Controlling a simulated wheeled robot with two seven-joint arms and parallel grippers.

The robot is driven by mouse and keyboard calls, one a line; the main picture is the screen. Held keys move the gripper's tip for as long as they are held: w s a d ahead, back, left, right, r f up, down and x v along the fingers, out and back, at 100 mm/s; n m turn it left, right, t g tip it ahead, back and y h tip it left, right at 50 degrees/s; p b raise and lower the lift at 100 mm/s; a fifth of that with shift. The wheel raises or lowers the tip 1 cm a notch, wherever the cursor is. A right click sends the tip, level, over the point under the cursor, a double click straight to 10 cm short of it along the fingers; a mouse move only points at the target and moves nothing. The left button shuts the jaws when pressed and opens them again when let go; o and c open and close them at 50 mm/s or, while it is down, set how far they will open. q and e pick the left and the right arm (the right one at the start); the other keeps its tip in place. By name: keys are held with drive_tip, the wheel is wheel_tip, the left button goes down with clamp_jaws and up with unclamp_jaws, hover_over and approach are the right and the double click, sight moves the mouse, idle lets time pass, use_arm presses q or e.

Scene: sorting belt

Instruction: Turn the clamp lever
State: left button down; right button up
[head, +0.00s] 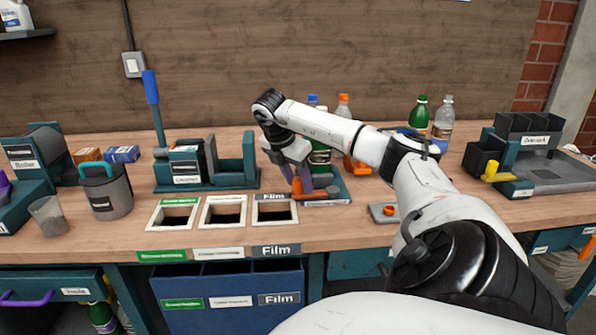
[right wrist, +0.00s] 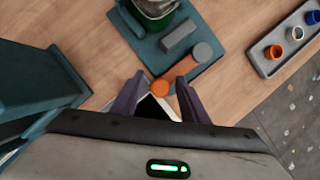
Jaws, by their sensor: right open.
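The clamp lever is an orange bar on a grey round pivot, on a teal base plate. In the right wrist view the lever (right wrist: 188,74) slants down-left to a round orange end near my right gripper (right wrist: 158,86). The purple fingers are apart, with the orange end showing between their tips; I cannot tell whether they touch it. In the head view the lever (head: 296,188) is partly hidden by my right gripper (head: 297,182). A green bottle (head: 320,158) stands on the clamp's base plate (right wrist: 208,66), partly hidden by my arm. My left gripper is not in view.
A teal press with a blue-handled lever (head: 151,88) stands left of the clamp. Three framed bin openings, one labelled Film (head: 274,196), lie in front. A grey tray of caps (right wrist: 268,70) is right of the clamp. Bottles (head: 419,113) stand behind my arm.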

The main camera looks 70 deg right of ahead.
use_arm(q)
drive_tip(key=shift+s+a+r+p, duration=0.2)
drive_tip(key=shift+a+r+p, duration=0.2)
drive_tip(key=shift+p, duration=0.7)
use_arm(e)
drive_tip(key=v, duration=1)
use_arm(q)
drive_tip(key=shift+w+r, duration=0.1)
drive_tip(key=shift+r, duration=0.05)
use_arm(e)
drive_tip(key=shift+r, duration=0.15)
